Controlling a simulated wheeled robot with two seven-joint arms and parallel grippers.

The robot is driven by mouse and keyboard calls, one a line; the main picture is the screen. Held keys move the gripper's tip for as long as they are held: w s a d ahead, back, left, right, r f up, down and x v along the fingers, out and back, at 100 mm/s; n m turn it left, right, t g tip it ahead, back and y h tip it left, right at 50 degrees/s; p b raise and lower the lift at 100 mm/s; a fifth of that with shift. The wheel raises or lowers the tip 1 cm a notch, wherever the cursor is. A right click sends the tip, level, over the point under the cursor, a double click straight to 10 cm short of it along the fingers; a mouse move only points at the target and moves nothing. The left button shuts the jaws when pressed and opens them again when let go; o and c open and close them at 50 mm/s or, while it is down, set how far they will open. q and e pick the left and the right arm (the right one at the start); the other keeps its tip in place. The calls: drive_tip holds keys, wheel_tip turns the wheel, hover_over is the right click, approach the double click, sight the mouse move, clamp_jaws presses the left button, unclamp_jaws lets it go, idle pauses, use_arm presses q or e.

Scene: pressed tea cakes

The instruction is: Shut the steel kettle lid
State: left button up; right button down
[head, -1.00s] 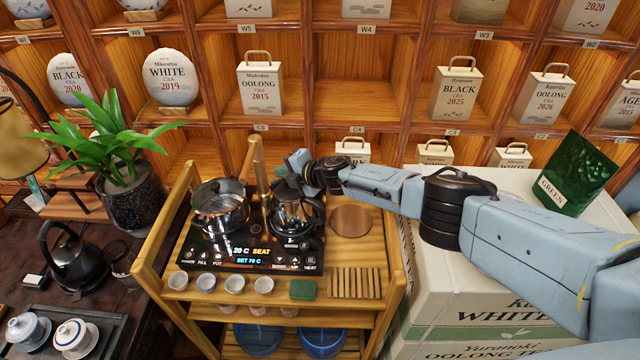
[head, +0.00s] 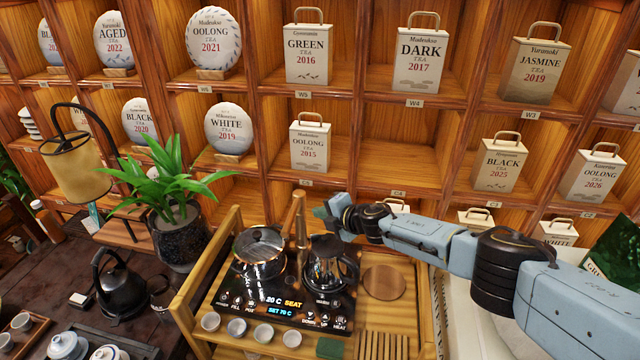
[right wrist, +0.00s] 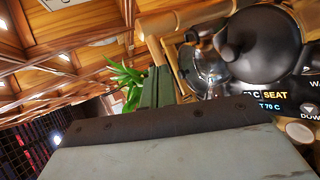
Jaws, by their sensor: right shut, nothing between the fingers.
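The steel kettle (head: 322,268) stands on the right side of the black hob panel (head: 275,308), with its dark handle on the right. Its dark top (head: 326,243) shows in the head view, but I cannot tell clearly whether the lid lies flat. A dark rounded kettle part (right wrist: 262,45) fills the upper right of the right wrist view. My right gripper (head: 322,209) is shut and empty, above and behind the kettle and apart from it in the picture. Its green fingers (right wrist: 158,87) show together in the right wrist view. My left gripper is not in view.
A lidded pot (head: 258,254) stands left of the kettle on the hob, with a wooden post (head: 299,220) behind. Several small cups (head: 236,327) line the front. A round wooden board (head: 384,282) lies right. A plant (head: 178,200) and black kettle (head: 121,290) stand left.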

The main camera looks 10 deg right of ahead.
wheel_tip(320, 180, up, 7)
drive_tip(key=s+a+f+m, duration=0.3)
drive_tip(key=s+a+m, duration=0.2)
drive_tip(key=s+a, duration=0.4)
drive_tip(key=s+a+f+m, duration=0.2)
drive_tip(key=s+a+m, duration=0.5)
drive_tip(key=s, duration=0.5)
drive_tip(key=s+d+f+m+g+h, duration=0.2)
drive_tip(key=s+d+m+g+h, duration=0.3)
drive_tip(key=s+d, duration=0.75)
drive_tip(key=s+d+f+m+g+h, duration=0.2)
drive_tip(key=s+d+m, duration=0.4)
drive_tip(key=s+d, duration=0.6)
drive_tip(key=s+f+g+b, duration=0.3)
drive_tip(key=f+b, duration=0.7)
drive_tip(key=f, duration=2.4)
drive_tip(key=s+d+f+b, duration=0.1)
drive_tip(key=s+f+b, duration=0.3)
drive_tip(key=s+f, duration=0.4)
drive_tip(key=s+d+f+b, duration=0.1)
drive_tip(key=s+f+b, duration=0.2)
drive_tip(key=s+f, duration=0.6)
wheel_tip(320, 180, down, 6)
drive_tip(key=shift+f+b, duration=0.1)
drive_tip(key=shift+b, duration=0.25)
